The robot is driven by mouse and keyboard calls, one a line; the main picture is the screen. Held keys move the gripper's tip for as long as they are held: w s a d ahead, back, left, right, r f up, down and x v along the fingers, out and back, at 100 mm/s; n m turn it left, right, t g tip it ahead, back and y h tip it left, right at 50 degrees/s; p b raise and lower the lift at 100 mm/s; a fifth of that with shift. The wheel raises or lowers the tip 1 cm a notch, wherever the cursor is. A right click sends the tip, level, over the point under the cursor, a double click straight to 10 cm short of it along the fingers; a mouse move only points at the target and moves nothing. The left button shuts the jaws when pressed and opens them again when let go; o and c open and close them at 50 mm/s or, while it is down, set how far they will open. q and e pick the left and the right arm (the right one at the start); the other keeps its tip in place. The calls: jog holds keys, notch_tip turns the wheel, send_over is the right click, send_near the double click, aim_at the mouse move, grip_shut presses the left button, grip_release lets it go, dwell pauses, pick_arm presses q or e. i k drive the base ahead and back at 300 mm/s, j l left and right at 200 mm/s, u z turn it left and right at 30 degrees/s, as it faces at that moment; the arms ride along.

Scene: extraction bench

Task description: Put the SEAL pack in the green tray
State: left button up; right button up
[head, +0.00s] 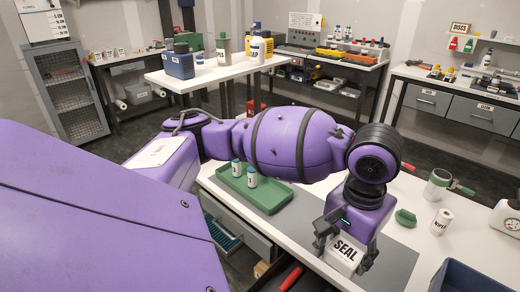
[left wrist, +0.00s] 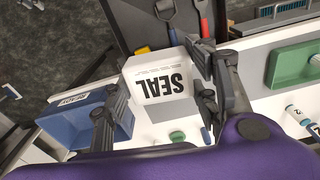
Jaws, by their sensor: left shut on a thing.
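The SEAL pack (head: 344,252) is a white box with black lettering. My left gripper (head: 345,238) points down and is shut on it, with a finger on either side. In the left wrist view the pack (left wrist: 160,88) shows between the fingers (left wrist: 160,105). It is over the grey mat near the bench's front; I cannot tell whether it touches the mat. The green tray (head: 273,207) lies on the bench to the left, behind the gripper and partly hidden by my arm. Two small white bottles (head: 251,177) stand in it. The right gripper is not in view.
A green object (head: 405,217), a white labelled roll or bottle (head: 441,221) and a green-handled jar (head: 437,186) stand to the right. A dark blue bin (head: 470,277) is at the front right. Grey mat (head: 395,262) is bare around the pack.

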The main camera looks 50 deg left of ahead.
aim_at(270, 197)
jog(key=i+j+z, duration=0.1)
jog(key=j, duration=0.3)
jog(key=i+j+z, duration=0.1)
jog(key=j, duration=0.35)
jog(key=j+u, duration=0.2)
jog(key=j, duration=0.5)
jog(key=i+j+u, duration=0.15)
jog(key=j, duration=0.5)
